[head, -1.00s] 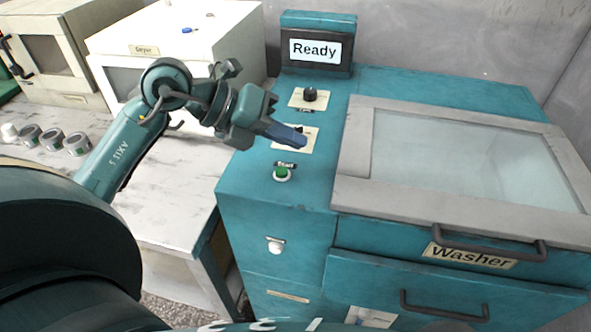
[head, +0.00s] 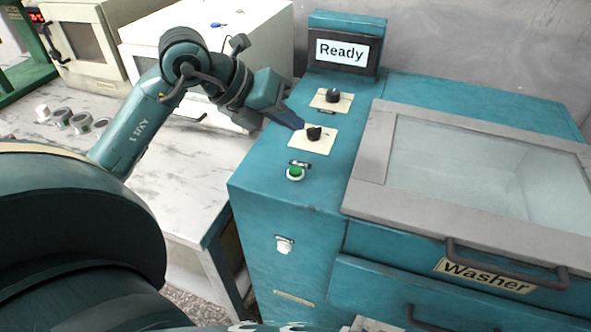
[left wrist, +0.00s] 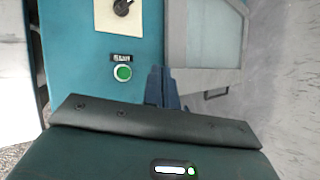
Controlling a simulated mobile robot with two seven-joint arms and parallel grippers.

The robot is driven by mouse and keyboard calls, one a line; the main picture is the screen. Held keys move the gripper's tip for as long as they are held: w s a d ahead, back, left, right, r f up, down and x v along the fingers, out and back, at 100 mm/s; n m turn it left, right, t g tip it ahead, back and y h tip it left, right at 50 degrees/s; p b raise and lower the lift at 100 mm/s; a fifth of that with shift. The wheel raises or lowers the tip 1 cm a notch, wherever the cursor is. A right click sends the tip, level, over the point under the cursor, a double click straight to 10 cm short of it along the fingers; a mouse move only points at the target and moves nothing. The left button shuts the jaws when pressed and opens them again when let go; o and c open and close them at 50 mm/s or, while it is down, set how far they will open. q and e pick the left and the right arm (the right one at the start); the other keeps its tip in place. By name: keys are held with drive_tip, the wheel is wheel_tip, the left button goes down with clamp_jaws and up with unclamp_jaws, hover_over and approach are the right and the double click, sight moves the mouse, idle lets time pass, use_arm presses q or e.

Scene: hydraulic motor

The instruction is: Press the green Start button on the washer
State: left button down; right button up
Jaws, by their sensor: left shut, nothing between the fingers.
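The teal washer (head: 275,215) has a green Start button (head: 295,173) on its top panel, near the front left edge. The button also shows in the left wrist view (left wrist: 122,73), up and to the left of my fingers. My left gripper (head: 298,124) is shut and empty. In the head view its tips are above the panel, beside the lower black knob (head: 314,132) and farther back than the button. They appear apart from the button. The washer's screen (head: 342,52) reads "Ready". My right gripper is not in view.
Another black knob (head: 333,96) sits behind the first. A white knob (head: 284,244) is on the washer's front face. The glass-topped lid (head: 373,155) with its dark handle (head: 500,262) lies to the right. A white dryer-like box (head: 270,40) and several small cylinders (head: 80,122) stand on the left table.

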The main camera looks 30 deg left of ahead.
sight(290, 172)
use_arm(q)
wheel_tip(290, 172, down, 7)
drive_tip(key=b, duration=0.5)
drive_tip(key=shift+f, duration=0.2)
drive_tip(key=shift+f+b, duration=0.35)
drive_tip(key=shift+b, duration=0.15)
drive_tip(key=shift+r, duration=0.1)
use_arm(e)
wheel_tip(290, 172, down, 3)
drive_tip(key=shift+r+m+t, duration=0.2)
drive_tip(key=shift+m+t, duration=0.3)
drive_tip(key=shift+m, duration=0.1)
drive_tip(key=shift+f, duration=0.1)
use_arm(q)
drive_tip(key=shift+f+b, duration=0.45)
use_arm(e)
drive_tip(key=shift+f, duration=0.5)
